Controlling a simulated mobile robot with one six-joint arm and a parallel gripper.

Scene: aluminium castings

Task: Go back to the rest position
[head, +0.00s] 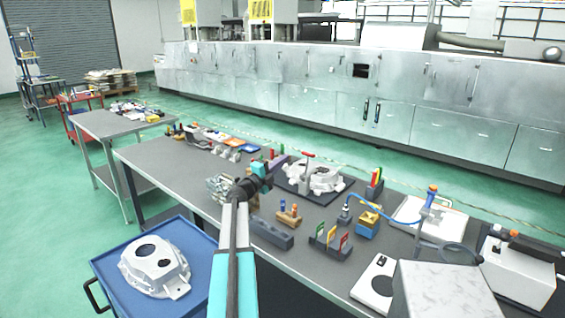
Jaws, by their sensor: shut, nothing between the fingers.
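My arm reaches up from the bottom middle of the head view over the grey workbench (150,160). My gripper (279,161) is at its far end, small and partly hidden by my wrist. It is shut and empty, above the bench and just left of a silver casting with a red-handled clamp (318,178) on a dark plate. I cannot tell the exact gap between my gripper and that casting.
Another casting (155,265) lies on a blue cart (100,268) at the lower left. Coloured cards in a holder (330,240), a blue-and-yellow block (368,223) and a blue hose (385,219) stand right of my arm. Green floor is clear behind the bench.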

